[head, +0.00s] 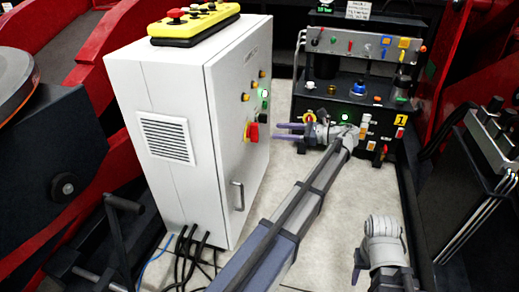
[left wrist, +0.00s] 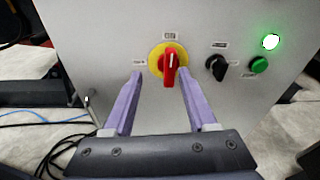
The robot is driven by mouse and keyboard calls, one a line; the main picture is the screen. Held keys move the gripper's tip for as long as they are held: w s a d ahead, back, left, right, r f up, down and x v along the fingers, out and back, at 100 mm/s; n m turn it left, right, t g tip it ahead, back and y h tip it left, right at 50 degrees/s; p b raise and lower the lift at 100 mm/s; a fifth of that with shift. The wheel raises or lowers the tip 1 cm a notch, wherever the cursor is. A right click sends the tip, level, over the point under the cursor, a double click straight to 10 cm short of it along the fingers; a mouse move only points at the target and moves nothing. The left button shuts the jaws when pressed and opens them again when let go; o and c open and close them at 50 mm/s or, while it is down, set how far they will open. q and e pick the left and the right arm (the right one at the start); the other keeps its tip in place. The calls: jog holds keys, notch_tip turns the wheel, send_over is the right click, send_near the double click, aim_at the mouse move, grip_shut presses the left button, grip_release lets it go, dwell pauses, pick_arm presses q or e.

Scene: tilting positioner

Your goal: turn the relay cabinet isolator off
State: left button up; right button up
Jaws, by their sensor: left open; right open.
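The relay cabinet (head: 225,100) is a light grey box standing at the left of the head view. Its isolator (head: 253,132) is a red handle on a yellow plate on the door. In the left wrist view the isolator handle (left wrist: 169,70) stands upright, with a white mark on it. My left gripper (head: 277,131) is open and empty, its purple fingers pointing at the door. In the left wrist view its fingertips lie to either side of the handle and apart from it. My right gripper (head: 362,262) is at the lower right, open and away from the cabinet; its fingers are partly hidden.
A black selector knob (left wrist: 216,66) and a lit green lamp (left wrist: 270,41) are right of the isolator. A yellow pendant (head: 195,20) lies on the cabinet top. The door handle (head: 238,195) sticks out low. A black control panel (head: 355,75) stands at the back.

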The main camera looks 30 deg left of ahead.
aim_at(258, 129)
pick_arm(q)
jog(key=shift+m+g+y, duration=0.4)
jog(key=shift+y, duration=0.4)
jog(key=a+b, duration=0.1)
jog(key=a, duration=0.2)
jog(key=a+f+b, duration=0.1)
jog(key=a, duration=0.2)
jog(key=a+f+b, duration=0.1)
jog(key=a, duration=0.2)
jog(key=shift+w+a+f+b, duration=0.15)
jog(key=shift+a+f+b, duration=0.05)
jog(key=shift+f+b, duration=0.1)
pick_arm(e)
notch_tip(258, 129, down, 6)
jog(key=shift+r, duration=0.2)
pick_arm(q)
grip_shut()
